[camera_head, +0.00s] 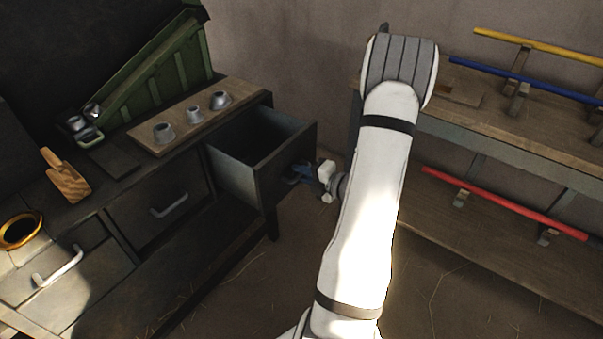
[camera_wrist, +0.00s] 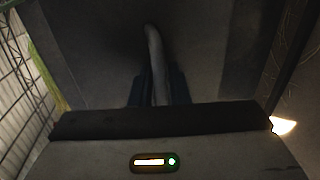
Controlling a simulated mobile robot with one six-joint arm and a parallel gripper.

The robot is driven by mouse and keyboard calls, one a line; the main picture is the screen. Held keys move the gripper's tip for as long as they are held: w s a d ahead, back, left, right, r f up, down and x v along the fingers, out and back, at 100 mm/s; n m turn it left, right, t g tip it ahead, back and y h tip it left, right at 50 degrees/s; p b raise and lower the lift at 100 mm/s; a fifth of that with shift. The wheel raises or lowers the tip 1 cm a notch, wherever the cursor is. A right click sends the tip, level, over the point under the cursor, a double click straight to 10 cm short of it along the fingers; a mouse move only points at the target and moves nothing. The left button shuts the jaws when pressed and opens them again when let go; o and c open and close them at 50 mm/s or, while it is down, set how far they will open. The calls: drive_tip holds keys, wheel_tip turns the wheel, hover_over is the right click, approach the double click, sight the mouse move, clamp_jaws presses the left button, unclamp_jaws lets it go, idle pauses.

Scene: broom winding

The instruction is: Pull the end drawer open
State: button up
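The end drawer (camera_head: 240,180) at the right end of the dark workbench stands pulled out in the head view, and its inside looks empty. My gripper (camera_head: 300,173) is at its front panel (camera_head: 285,170). In the wrist view the pale bar handle (camera_wrist: 155,55) runs down between the two dark fingers of my gripper (camera_wrist: 158,88). The fingers sit close on both sides of the handle and appear shut on it. In the head view the handle is mostly hidden by the gripper.
Two shut drawers with pale handles (camera_head: 170,205) (camera_head: 58,266) are to the left. On the bench are a board with grey cups (camera_head: 193,111), a green crate (camera_head: 160,70) and a wooden block (camera_head: 66,178). A rack with coloured rods (camera_head: 505,203) stands right. Floor lies between.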

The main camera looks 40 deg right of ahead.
drive_tip(key=shift+s, duration=0.1)
drive_tip(key=p+v, duration=0.1)
drive_tip(key=v, duration=0.6)
drive_tip(key=shift+s, duration=0.25)
drive_tip(key=shift+d, duration=0.1)
drive_tip(key=s+a+r+n+g+y+p, duration=0.15)
drive_tip(key=a+r+n+g+p, duration=0.25)
drive_tip(key=a+r+n+g, duration=0.55)
drive_tip(key=s+a+r+n+g+y+p, duration=0.1)
drive_tip(key=a+r+n+g+y+p, duration=0.2)
drive_tip(key=a+r+n, duration=0.75)
drive_tip(key=s+a+r+n+h+p, duration=0.3)
drive_tip(key=s+r+n+h+p, duration=0.1)
drive_tip(key=n, duration=1.1)
drive_tip(key=s+a+r+n+h+p, duration=0.2)
drive_tip(key=s+r+n+h+p, duration=0.2)
drive_tip(key=n, duration=1.1)
wheel_tip(320, 180, up, 4)
drive_tip(key=shift+a+f+h+p, duration=0.1)
drive_tip(key=shift+a+h+p, duration=0.3)
drive_tip(key=shift+h+p, duration=0.5)
